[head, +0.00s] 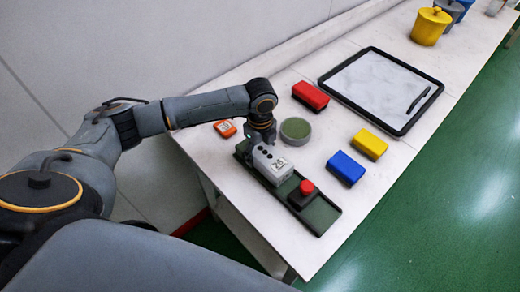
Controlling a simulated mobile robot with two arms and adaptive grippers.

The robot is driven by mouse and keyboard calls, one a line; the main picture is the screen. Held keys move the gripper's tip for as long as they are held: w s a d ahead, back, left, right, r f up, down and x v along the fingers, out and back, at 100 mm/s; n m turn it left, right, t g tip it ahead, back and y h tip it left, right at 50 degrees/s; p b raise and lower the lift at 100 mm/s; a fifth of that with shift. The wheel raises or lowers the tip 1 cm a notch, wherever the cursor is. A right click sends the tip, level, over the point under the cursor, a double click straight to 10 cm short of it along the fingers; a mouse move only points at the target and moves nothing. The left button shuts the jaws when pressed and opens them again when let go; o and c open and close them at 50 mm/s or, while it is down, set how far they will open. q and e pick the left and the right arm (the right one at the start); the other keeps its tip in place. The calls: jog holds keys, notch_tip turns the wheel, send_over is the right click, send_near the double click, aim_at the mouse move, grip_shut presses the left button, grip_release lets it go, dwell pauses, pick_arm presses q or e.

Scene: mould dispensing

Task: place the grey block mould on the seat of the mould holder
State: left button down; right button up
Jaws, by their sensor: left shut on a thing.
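The grey block mould (271,166), with dark round holes on top and a small white label, is over the upper-left part of the mould holder. The mould holder (322,217) is a long dark green plate with a red knob (307,187) on a dark block towards its near end. My left gripper (262,146) comes down from above and is shut on the mould's far end. The mould hides the seat beneath it, and I cannot tell whether it touches the plate. My right gripper is out of view.
A round green-topped dish (295,129) stands close right of the gripper, and an orange device (225,128) lies left. Red (310,96), yellow (370,144) and blue (345,168) blocks lie further right. A black-rimmed tray (332,88) with a dark pen is behind. The table's front edge is near the holder.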

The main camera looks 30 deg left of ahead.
pick_arm(q)
jog(key=shift+d+f, duration=0.1)
jog(key=shift+c, duration=1.7)
grip_release()
notch_tip(320, 180, up, 12)
jog(key=shift+r+b, duration=0.1)
jog(key=shift+b, duration=0.95)
jog(key=shift+s, duration=0.1)
